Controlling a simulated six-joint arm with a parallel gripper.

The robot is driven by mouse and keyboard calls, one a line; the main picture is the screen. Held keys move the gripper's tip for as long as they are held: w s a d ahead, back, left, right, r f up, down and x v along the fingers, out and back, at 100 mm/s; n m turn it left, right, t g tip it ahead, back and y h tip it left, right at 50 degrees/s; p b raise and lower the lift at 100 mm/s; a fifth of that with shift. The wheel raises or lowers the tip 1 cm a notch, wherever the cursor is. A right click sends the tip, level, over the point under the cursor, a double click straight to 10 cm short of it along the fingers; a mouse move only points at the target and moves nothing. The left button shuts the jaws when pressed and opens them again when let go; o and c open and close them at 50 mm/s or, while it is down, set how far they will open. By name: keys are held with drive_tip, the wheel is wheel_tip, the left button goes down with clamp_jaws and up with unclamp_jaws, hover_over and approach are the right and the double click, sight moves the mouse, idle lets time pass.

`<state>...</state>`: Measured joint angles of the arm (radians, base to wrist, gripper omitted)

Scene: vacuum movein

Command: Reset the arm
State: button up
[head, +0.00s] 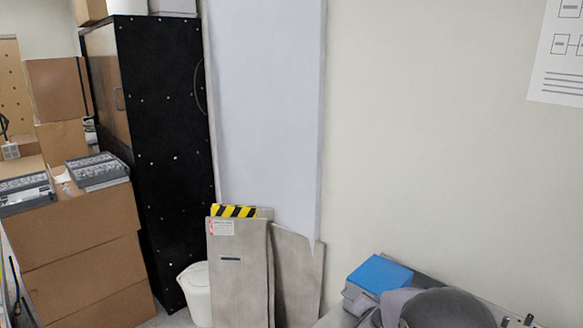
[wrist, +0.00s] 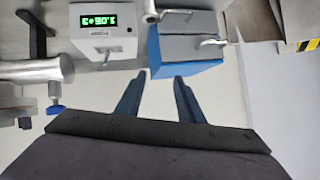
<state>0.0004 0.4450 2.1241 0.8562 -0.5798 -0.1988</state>
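My gripper (wrist: 160,76) shows in the wrist view with its two dark fingers spread apart and nothing between them. Pale bare surface shows between and around the fingers. A blue box with a grey top (wrist: 185,45) and a metal handle lies just beyond the fingertips; I cannot tell whether they touch it. The gripper is not visible in the head view, where a rounded dark grey shape (head: 447,308) at the lower right may be part of my arm.
The wrist view shows a white unit with a green display (wrist: 103,25) and metal cylinder (wrist: 35,70). The head view shows a blue-topped object (head: 380,273), stacked cardboard boxes (head: 85,245), a black cabinet (head: 170,120), a white bin (head: 197,290) and leaning panels (head: 240,280).

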drive_tip(key=s+a+f+n+g+y+b, duration=0.1)
drive_tip(key=s+a+f+n+g+y, duration=0.25)
drive_tip(key=s+a, duration=0.45)
drive_tip(key=s+a+f+n+g+y, duration=0.25)
drive_tip(key=s+a+n, duration=0.2)
drive_tip(key=s, duration=0.75)
drive_tip(key=s+d+n+g, duration=0.1)
drive_tip(key=s+g, duration=0.3)
drive_tip(key=s, duration=0.8)
drive_tip(key=shift+s+d, duration=0.15)
drive_tip(key=shift+d, duration=0.4)
